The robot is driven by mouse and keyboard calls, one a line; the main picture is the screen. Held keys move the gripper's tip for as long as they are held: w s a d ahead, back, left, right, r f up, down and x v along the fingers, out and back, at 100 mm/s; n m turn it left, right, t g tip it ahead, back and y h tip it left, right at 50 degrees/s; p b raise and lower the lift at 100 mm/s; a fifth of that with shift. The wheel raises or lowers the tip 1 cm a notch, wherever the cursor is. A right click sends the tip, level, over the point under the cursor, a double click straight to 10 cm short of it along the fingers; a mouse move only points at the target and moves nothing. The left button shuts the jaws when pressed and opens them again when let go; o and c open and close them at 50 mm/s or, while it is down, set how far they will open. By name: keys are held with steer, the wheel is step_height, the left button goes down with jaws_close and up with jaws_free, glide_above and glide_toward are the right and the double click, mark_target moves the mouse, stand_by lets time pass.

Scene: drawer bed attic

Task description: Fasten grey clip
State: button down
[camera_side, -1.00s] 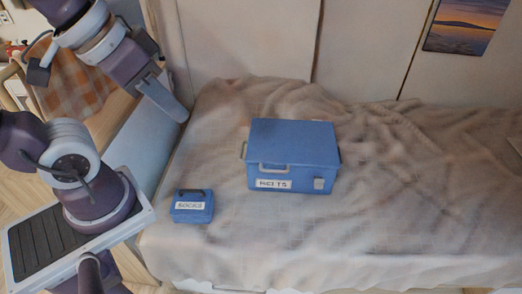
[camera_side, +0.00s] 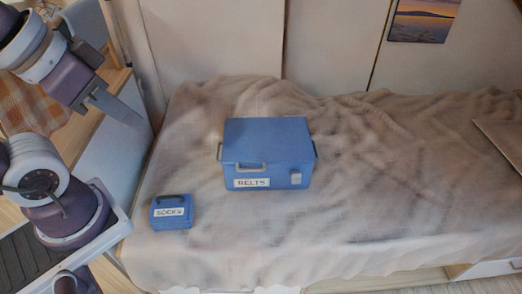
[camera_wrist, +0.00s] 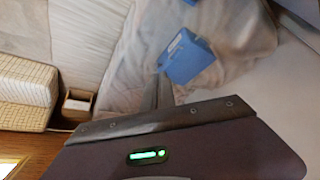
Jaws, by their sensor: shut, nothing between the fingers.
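The blue box labelled BELTS (camera_side: 268,143) sits on the bed with its lid down. A grey clip (camera_side: 295,177) shows on its front at the right. I cannot tell whether the clip is fastened. A grey handle (camera_side: 250,165) is on the front and others are on the sides. My gripper (camera_side: 138,122) is shut and empty, at the upper left, well apart from the box. In the wrist view my gripper (camera_wrist: 165,78) shows at the middle, with a blue box beyond it.
A small blue box labelled SOCKS (camera_side: 171,212) with a dark handle stands left of the BELTS box. The wrinkled blanket (camera_side: 400,190) is clear to the right. A brown flat panel (camera_side: 503,140) is at the right edge. A woven basket (camera_wrist: 28,82) shows in the wrist view.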

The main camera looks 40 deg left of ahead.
steer(key=w+d+f+m+g+h, duration=0.1)
steer(key=w+d+m, duration=0.15)
steer(key=w, duration=0.45)
steer(key=w+d+m+g, duration=0.1)
steer(key=w+m, duration=0.2)
steer(key=w, duration=0.4)
steer(key=w+d+f+m+g+y, duration=0.1)
steer(key=w+d+f+m, duration=0.25)
steer(key=w+f, duration=0.65)
steer(key=w+d+f+m+t+y, duration=0.1)
steer(key=w+d+f+m+y, duration=0.1)
steer(key=f+m, duration=0.4)
steer(key=w+d+f+m+t+y, duration=0.1)
steer(key=f+m, duration=0.5)
steer(key=f, duration=0.9)
steer(key=w+d+f+m+t+y, duration=0.1)
steer(key=w+d+f+m, duration=0.3)
steer(key=f, duration=0.7)
steer(key=shift+w+f+m+y, duration=0.15)
steer(key=shift+w+m+y, duration=0.25)
steer(key=shift+m+y, duration=0.55)
